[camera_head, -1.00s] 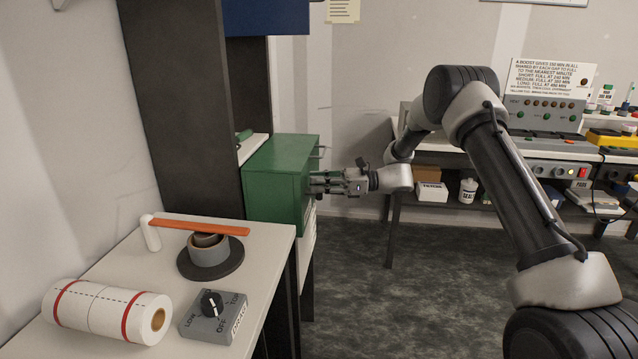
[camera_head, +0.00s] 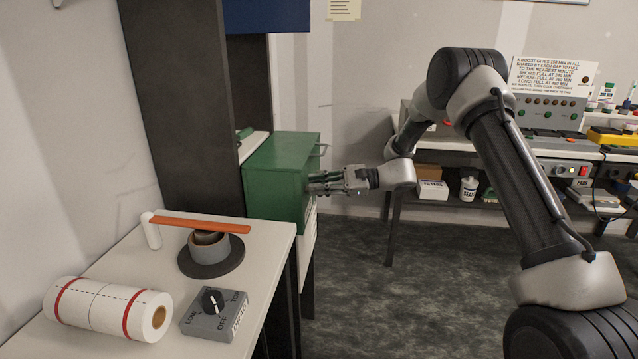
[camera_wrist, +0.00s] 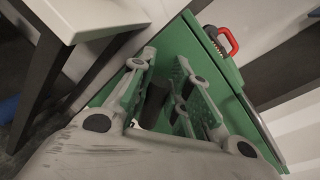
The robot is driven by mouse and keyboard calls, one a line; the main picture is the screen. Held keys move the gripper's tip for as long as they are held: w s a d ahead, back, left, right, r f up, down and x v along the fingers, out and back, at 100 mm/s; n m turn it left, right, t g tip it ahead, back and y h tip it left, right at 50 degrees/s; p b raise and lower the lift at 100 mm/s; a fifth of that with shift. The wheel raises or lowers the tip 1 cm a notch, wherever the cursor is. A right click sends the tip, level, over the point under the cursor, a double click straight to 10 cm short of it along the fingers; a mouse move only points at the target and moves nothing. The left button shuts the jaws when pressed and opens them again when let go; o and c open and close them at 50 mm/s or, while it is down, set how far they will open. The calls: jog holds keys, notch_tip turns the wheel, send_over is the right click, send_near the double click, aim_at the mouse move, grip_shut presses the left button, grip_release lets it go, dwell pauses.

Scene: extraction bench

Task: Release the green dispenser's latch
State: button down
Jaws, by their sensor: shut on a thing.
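The green dispenser (camera_head: 272,188) is a box at the end of the left bench, beside the dark upright panel. My gripper (camera_head: 314,187) reaches its right-hand face from the right. In the wrist view the fingers (camera_wrist: 157,82) stand on both sides of a short dark latch knob (camera_wrist: 155,101) in front of the green face (camera_wrist: 178,45). My gripper is shut on this knob. In the head view the fingers hide the knob, and its exact latch position cannot be told.
A black-and-grey round holder (camera_head: 210,258), an orange bar (camera_head: 198,224), a paper roll (camera_head: 107,309) and a grey dial box (camera_head: 215,314) occupy the left bench. A shelved bench (camera_head: 470,206) stands at the back right. The floor between is clear.

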jog(key=n, duration=0.1)
jog(key=s+f+n+t, duration=0.1)
jog(key=n, duration=0.3)
jog(key=shift+s+a+f+h, duration=0.1)
jog(key=shift+s+f+h, duration=0.15)
jog(key=shift+h, duration=0.15)
jog(key=shift+s+f+n+t, duration=0.1)
jog(key=shift+f+n+t, duration=0.2)
jog(key=shift+n, duration=0.5)
jog(key=shift+w+f+n+t, duration=0.1)
jog(key=shift+f+n+t, duration=0.2)
jog(key=shift+n, duration=0.5)
jog(key=shift+s+f+n+t, duration=0.1)
jog(key=shift+f+n+t, duration=0.15)
jog(key=shift+n, duration=0.55)
jog(key=c, duration=1.3)
grip_release()
jog(key=v, duration=1.2)
jog(key=shift+s+a+r, duration=0.1)
jog(key=shift+r, duration=0.2)
